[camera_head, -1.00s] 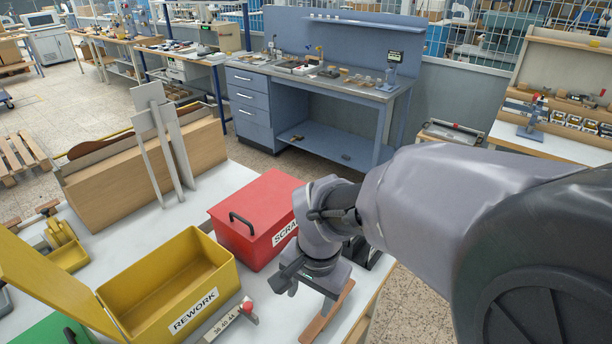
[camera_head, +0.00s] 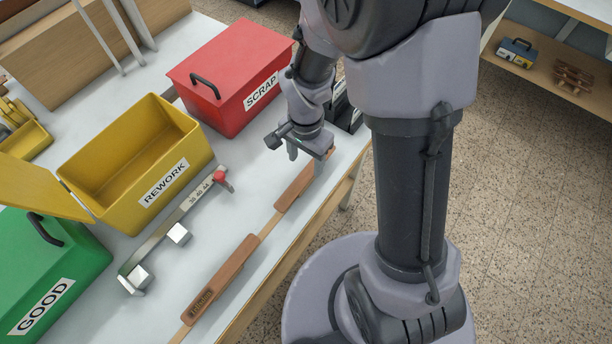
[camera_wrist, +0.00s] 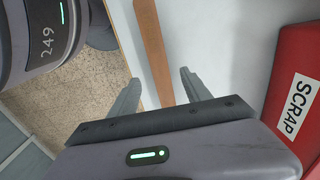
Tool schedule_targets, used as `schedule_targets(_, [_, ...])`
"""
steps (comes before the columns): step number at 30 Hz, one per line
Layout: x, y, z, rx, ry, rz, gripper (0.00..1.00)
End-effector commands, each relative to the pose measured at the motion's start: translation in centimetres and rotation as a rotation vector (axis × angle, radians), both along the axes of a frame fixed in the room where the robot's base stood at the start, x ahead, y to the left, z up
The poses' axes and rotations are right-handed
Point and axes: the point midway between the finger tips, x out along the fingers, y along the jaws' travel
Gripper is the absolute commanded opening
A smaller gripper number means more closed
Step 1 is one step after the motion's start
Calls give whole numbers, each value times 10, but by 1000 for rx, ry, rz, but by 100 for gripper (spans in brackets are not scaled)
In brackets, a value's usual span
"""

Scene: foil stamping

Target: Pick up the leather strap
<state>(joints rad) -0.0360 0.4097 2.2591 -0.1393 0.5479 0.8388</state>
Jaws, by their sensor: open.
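The leather strap (camera_head: 228,273) is a long brown strip with a narrow middle section and a dark stamped mark near its front end. It lies along the right edge of the white table. My gripper (camera_head: 306,160) is at the strap's far end, pointing down, with its jaws open. In the wrist view the strap (camera_wrist: 151,38) runs between the two open fingers (camera_wrist: 160,80), apart from both. The strap's far tip is partly hidden by my gripper. I cannot tell the exact height of the fingertips above the table.
The red SCRAP box (camera_head: 228,75) stands close behind my gripper. A yellow open REWORK box (camera_head: 150,165), a green GOOD box (camera_head: 55,270) and a metal gauge (camera_head: 195,205) with a red knob lie to the left. The table edge (camera_head: 290,262) runs just right of the strap.

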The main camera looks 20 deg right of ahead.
Motion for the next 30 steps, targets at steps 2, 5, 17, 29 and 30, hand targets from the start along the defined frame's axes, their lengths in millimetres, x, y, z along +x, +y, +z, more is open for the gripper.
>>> schedule_targets(2, [0,0,-12,0,1,0,56])
schedule_targets(5, [-1,-1,-35,0,2,0,56])
schedule_targets(17, [0,-1,-48,0,0,0,37])
schedule_targets(29, [0,-1,-48,0,0,0,0])
schedule_targets(30, [0,-1,-48,0,0,0,0])
